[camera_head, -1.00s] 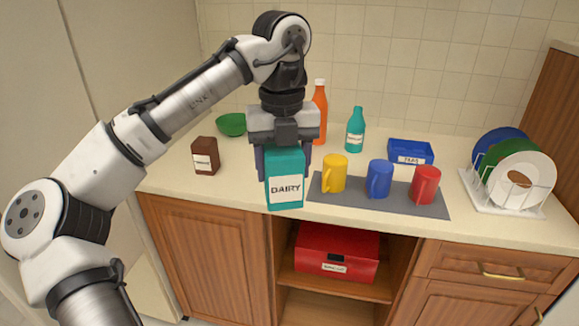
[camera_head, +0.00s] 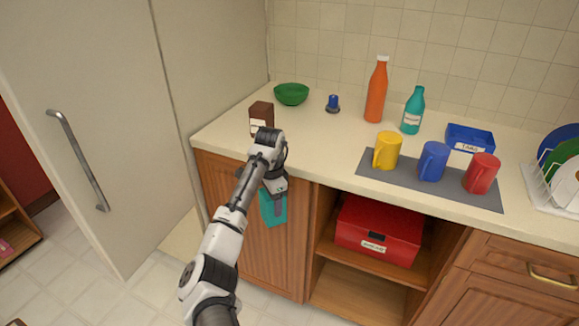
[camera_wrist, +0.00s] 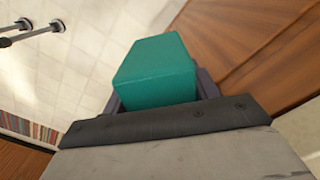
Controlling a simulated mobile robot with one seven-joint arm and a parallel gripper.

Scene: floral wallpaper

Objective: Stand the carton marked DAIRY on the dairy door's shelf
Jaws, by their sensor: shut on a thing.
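The teal DAIRY carton (camera_head: 267,212) hangs in front of the wooden lower cabinet in the head view, below the counter's edge. Its label is out of sight. My gripper (camera_head: 275,196) is shut on the carton, which is partly covered by the gripper. In the wrist view the carton (camera_wrist: 155,70) fills the space between the dark fingers of my gripper (camera_wrist: 160,94), with pale floor tiles beyond. A tall cream door (camera_head: 100,130) with a metal handle (camera_head: 78,160) stands at the left and looks shut. No door shelf shows.
The counter (camera_head: 320,155) holds a brown carton (camera_head: 261,113), green bowl (camera_head: 291,94), bottles and several mugs on a grey mat (camera_head: 400,186). A red box (camera_head: 378,231) sits in the open shelf below. The tiled floor (camera_head: 80,265) before the cream door is clear.

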